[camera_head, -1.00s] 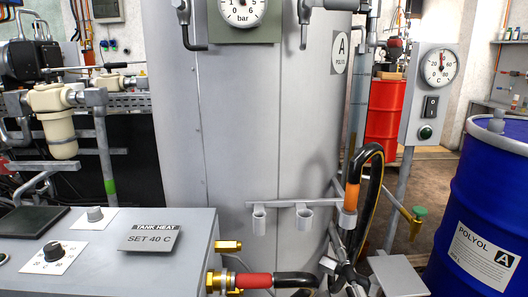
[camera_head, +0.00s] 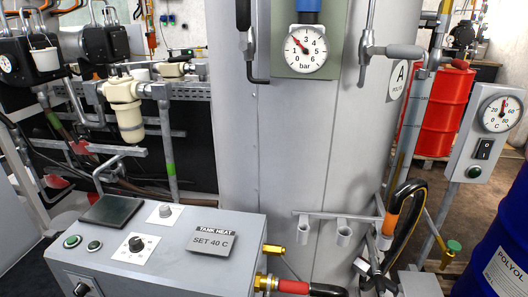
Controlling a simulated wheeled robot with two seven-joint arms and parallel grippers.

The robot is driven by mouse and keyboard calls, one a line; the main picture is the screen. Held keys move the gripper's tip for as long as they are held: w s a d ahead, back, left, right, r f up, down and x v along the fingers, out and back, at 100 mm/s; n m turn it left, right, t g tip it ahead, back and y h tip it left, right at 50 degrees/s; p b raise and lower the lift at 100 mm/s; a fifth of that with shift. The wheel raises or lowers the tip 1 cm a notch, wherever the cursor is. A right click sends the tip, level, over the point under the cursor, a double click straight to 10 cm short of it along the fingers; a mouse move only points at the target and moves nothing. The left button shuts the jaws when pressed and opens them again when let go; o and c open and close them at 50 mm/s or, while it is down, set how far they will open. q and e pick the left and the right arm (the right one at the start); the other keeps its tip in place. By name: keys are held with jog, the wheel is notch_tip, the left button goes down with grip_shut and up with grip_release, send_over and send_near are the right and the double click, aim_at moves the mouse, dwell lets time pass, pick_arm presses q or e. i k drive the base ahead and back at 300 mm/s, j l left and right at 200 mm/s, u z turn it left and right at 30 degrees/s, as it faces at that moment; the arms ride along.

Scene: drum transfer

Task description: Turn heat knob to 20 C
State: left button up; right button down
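The heat knob (camera_head: 136,244) is a small black knob on a white scale plate, on the sloping top of the grey control box (camera_head: 180,272) at lower left. Its scale marks and pointer are too small to read surely. A grey sign (camera_head: 213,240) beside it on the right reads "TANK HEAT SET 40 C". A second, grey knob (camera_head: 166,211) sits on a white plate behind it. Another black knob (camera_head: 81,289) is on the box's front face, cut by the frame's lower edge. Neither of my grippers is in view.
A large grey tank (camera_head: 320,150) with a bar gauge (camera_head: 306,48) stands behind the box. Brass fittings and a red-sleeved hose (camera_head: 294,286) leave the box's right side. A temperature dial (camera_head: 501,113) and blue drum (camera_head: 505,235) are at right. A red drum (camera_head: 440,110) stands behind.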

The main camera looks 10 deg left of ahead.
aim_at(136, 245)
jog(key=k+j+u, duration=0.15)
jog(key=u, duration=0.9)
